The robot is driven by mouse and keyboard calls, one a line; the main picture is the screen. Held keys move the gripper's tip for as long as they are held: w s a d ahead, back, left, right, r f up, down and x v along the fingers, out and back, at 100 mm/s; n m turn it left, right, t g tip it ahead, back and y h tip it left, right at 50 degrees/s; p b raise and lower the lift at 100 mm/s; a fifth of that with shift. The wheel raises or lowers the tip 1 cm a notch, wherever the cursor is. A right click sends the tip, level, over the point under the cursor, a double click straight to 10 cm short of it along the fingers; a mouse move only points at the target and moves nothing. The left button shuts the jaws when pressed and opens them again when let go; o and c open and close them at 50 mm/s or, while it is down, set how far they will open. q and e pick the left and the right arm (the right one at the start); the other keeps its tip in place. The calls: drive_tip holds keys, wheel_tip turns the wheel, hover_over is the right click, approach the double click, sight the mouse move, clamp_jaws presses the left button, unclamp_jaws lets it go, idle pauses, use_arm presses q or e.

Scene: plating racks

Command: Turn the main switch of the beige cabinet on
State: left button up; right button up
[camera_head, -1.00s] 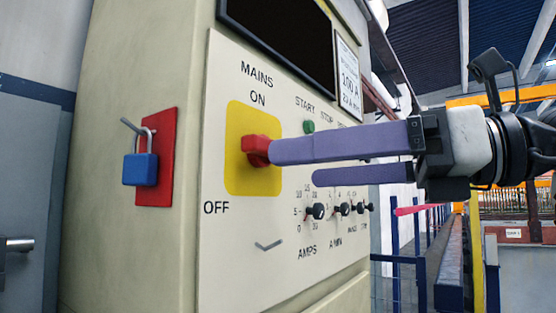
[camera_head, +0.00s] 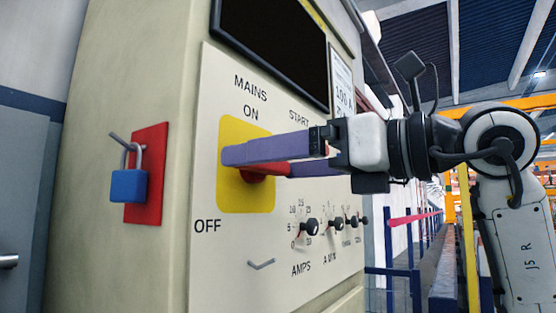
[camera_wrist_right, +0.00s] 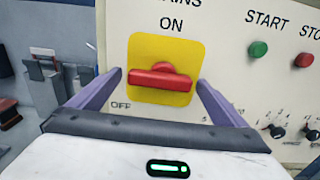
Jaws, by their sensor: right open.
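The beige cabinet (camera_head: 130,75) fills the left and middle of the head view. Its main switch (camera_head: 256,178) is a red handle on a yellow plate (camera_head: 232,195), with ON above and OFF at lower left. In the right wrist view the red handle (camera_wrist_right: 158,80) lies level across the plate. My right gripper (camera_head: 258,160) is open at the switch, its purple fingers on either side of the handle; contact cannot be told. The near finger hides part of the handle in the head view. My left gripper is not in view.
A blue padlock (camera_head: 130,186) hangs on a red plate (camera_head: 149,200) on the cabinet's left side. Green (camera_wrist_right: 258,49) and red (camera_wrist_right: 304,60) buttons and several black knobs (camera_head: 310,227) are right of the switch. A dark screen (camera_head: 275,45) is above.

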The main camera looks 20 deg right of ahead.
drive_tip(key=c, duration=1)
drive_tip(key=shift+c, duration=0.2)
drive_tip(key=shift+m, duration=0.3)
drive_tip(key=shift+w+d+r+m+b, duration=0.1)
drive_tip(key=shift+m+b, duration=0.4)
drive_tip(key=shift+m, duration=2.35)
drive_tip(key=shift+w+d+r+m+b, duration=0.1)
drive_tip(key=shift+m+b, duration=0.45)
drive_tip(key=shift+m, duration=2.35)
drive_tip(key=shift+r+m+b, duration=0.1)
drive_tip(key=shift+m+b, duration=0.4)
drive_tip(key=shift+m, duration=2.35)
drive_tip(key=o, duration=1)
